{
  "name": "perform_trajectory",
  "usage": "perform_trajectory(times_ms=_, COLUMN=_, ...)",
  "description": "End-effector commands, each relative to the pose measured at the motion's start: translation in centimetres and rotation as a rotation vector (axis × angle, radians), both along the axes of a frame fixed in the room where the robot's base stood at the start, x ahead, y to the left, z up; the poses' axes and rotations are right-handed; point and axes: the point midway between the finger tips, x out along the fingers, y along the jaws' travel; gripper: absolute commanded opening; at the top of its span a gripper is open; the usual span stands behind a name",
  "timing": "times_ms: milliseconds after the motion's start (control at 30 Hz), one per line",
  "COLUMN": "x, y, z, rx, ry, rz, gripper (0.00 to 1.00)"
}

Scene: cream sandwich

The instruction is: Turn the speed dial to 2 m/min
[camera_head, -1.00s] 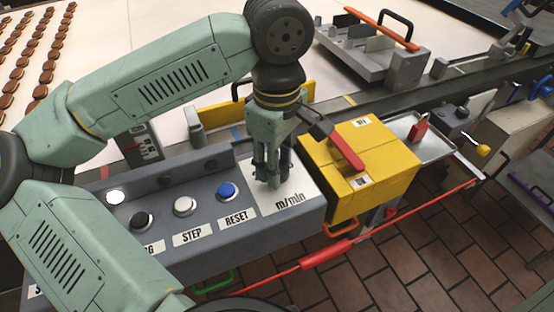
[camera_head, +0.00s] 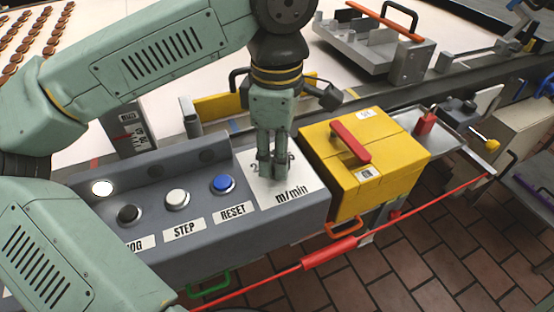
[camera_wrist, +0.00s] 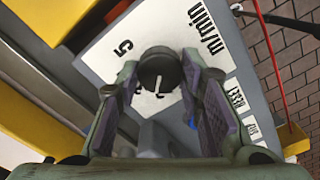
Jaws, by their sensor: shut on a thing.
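The speed dial (camera_wrist: 159,66) is a round black knob with a white pointer line, on a white plate (camera_wrist: 105,58) marked "m/min". In the wrist view its pointer is toward the bottom of the picture. A "5" shows on the plate at the upper left; another numeral beside the knob is partly hidden by a finger. My gripper (camera_wrist: 160,75) is shut on the dial, one finger on each side. In the head view my gripper (camera_head: 271,172) points down over the plate (camera_head: 300,196) and hides the knob.
The grey control panel (camera_head: 240,238) carries a blue RESET button (camera_head: 223,184), a white STEP button (camera_head: 177,199), a black button (camera_head: 129,214) and a lit white one (camera_head: 102,188). A yellow box (camera_head: 376,190) with a red handle stands close right of my gripper. A red cord (camera_head: 420,221) runs in front.

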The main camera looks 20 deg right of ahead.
Motion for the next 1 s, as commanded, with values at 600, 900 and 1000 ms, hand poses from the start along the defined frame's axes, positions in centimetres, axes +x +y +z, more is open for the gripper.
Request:
perform_trajectory(times_ms=600, x=-0.05, y=0.03, z=-0.04, rx=0.000, ry=0.000, rz=0.313, gripper=0.06)
perform_trajectory(times_ms=900, x=-0.04, y=0.03, z=0.02, rx=0.000, ry=0.000, rz=0.330, gripper=0.06)
perform_trajectory(times_ms=1000, x=-0.04, y=0.03, z=0.02, rx=0.000, ry=0.000, rz=0.330, gripper=0.06)
